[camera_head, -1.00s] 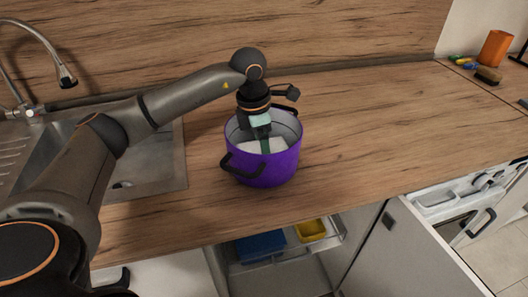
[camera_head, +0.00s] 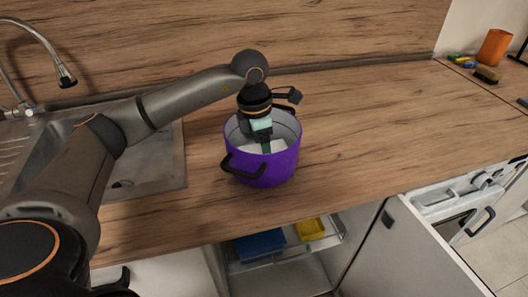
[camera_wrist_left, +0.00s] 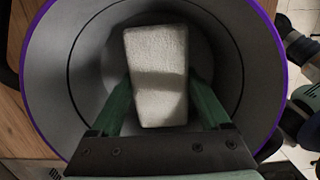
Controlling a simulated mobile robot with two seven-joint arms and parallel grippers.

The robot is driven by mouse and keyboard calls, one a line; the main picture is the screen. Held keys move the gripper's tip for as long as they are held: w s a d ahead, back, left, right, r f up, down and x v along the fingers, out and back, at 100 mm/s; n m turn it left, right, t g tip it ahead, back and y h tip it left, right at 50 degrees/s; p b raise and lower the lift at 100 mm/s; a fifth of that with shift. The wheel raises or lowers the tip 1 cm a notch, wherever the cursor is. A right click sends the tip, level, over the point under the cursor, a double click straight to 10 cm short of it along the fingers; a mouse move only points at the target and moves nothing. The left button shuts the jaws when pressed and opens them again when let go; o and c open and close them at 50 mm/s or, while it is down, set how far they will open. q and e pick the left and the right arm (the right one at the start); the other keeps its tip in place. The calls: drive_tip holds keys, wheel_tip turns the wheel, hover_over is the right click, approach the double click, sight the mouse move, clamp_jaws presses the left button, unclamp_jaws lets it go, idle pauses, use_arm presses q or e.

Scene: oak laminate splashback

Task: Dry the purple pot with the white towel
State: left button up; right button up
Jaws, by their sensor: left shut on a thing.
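The purple pot (camera_head: 262,165) stands upright on the wooden counter, with black handles and a grey inside. My left gripper (camera_head: 266,146) reaches down into the pot from above. In the left wrist view, my left gripper (camera_wrist_left: 160,100) is shut on the white towel (camera_wrist_left: 158,55), a folded block between its green fingers. The towel is inside the pot, over its bottom; I cannot tell whether it touches the bottom. In the head view only a pale part of the towel (camera_head: 277,146) shows past the fingers. My right gripper is not in view.
A sink (camera_head: 150,165) with a tap (camera_head: 66,82) is at the left. An open drawer below holds a blue bin (camera_head: 260,245) and a yellow bin (camera_head: 311,229). An orange cup (camera_head: 495,47) and a brush (camera_head: 487,74) are at the back right. The counter right of the pot is clear.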

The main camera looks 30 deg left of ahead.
use_arm(q)
drive_tip(key=shift+w+a, duration=0.6)
drive_tip(key=shift+a, duration=0.15)
drive_tip(key=shift+d, duration=0.1)
drive_tip(key=shift+s+d, duration=0.85)
drive_tip(key=shift+d, duration=0.1)
idle(1.8)
drive_tip(key=r+p, duration=0.2)
drive_tip(key=r, duration=0.1)
drive_tip(key=r+p, duration=0.3)
drive_tip(key=shift+w+a+r, duration=0.2)
drive_tip(key=shift+r, duration=0.05)
wheel_tip(320, 180, up, 10)
drive_tip(key=p, duration=0.7)
drive_tip(key=shift+w+a+f, duration=0.2)
drive_tip(key=shift+w+a, duration=0.05)
drive_tip(key=shift+a, duration=0.05)
